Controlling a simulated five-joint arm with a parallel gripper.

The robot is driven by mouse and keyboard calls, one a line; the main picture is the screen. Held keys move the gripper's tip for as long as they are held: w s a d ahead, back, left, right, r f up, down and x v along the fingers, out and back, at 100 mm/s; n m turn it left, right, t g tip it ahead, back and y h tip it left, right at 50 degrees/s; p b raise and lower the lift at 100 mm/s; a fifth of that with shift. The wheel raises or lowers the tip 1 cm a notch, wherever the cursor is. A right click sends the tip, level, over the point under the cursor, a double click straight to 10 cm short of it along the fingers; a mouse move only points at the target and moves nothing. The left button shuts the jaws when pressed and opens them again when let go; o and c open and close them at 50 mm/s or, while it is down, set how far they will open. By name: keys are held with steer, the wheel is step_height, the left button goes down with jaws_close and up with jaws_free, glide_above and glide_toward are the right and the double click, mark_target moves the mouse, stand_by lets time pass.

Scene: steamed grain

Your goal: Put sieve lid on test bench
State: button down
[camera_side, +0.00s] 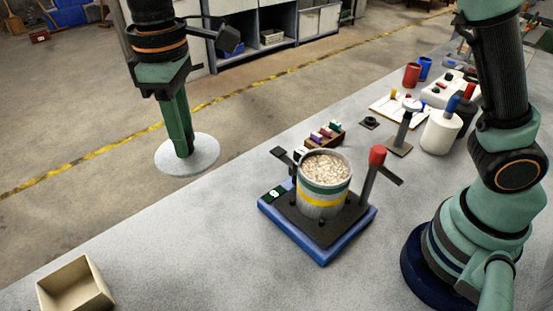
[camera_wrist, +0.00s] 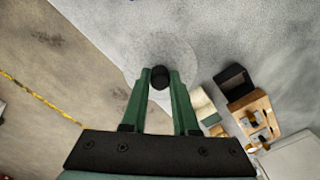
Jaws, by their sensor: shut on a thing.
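The sieve lid (camera_side: 203,150) is a flat pale grey disc. My gripper (camera_side: 184,156) points down at it, with the green fingers shut on its knob. In the wrist view, the black knob (camera_wrist: 160,77) sits between the fingertips (camera_wrist: 160,82), and the grey disc (camera_wrist: 165,45) spreads out beyond it. The lid appears level and overlaps the far edge of the grey test bench (camera_side: 160,240) in view; I cannot tell its height above the bench. The sieve pot (camera_side: 323,202), with green and yellow bands, is uncovered and full of pale grain.
The pot stands on a blue-edged stand (camera_side: 322,257) with a red-topped post (camera_side: 377,156). An open tan box (camera_side: 75,287) is at the front left. A small rack (camera_side: 325,136), a white container (camera_side: 440,133) and cups are toward the back right.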

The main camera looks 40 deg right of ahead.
steer(key=shift+a+f, duration=0.85)
steer(key=shift+a, duration=0.15)
step_height(320, 180, down, 20)
steer(key=shift+a+f, duration=0.1)
steer(key=shift+f, duration=0.15)
steer(key=c, duration=0.7)
jaws_free()
